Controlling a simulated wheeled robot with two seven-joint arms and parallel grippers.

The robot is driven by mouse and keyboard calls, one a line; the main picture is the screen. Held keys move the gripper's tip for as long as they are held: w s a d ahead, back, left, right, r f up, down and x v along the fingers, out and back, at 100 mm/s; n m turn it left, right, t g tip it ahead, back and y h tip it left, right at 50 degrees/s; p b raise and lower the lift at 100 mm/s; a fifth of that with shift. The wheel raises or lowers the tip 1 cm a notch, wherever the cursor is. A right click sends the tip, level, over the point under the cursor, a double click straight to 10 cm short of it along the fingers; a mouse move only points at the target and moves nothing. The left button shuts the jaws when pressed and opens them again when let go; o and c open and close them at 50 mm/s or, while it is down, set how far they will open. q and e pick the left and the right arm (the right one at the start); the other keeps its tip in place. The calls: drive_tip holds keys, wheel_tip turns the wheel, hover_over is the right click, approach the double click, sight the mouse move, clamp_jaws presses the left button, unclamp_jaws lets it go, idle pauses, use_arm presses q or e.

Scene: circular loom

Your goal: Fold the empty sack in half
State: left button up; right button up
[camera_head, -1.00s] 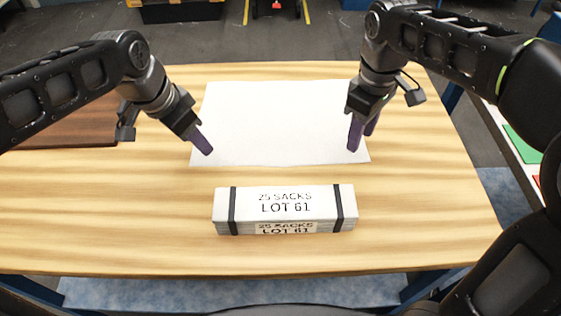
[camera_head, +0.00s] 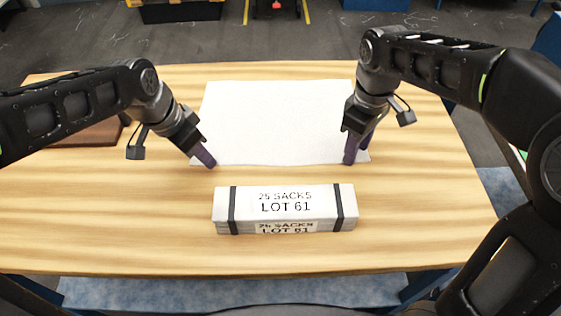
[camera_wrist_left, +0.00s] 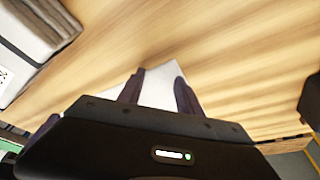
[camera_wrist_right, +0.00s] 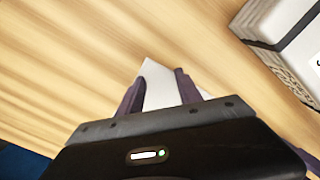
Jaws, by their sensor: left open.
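The empty sack (camera_head: 280,120) is a white sheet lying flat on the wooden table. My left gripper (camera_head: 208,163) is at its near left corner, and my right gripper (camera_head: 354,160) is at its near right corner. In the left wrist view the open fingers (camera_wrist_left: 158,82) stand either side of a white corner of the sack (camera_wrist_left: 160,92). In the right wrist view the fingers (camera_wrist_right: 160,85) are apart with the other corner (camera_wrist_right: 158,80) between them. Whether either gripper touches the sack cannot be told.
A dark brown board (camera_head: 85,134) lies at the table's left.

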use_arm(q)
drive_tip(key=shift+f, duration=0.1)
clamp_jaws()
use_arm(e)
drive_tip(key=shift+f, duration=0.1)
clamp_jaws()
idle(0.8)
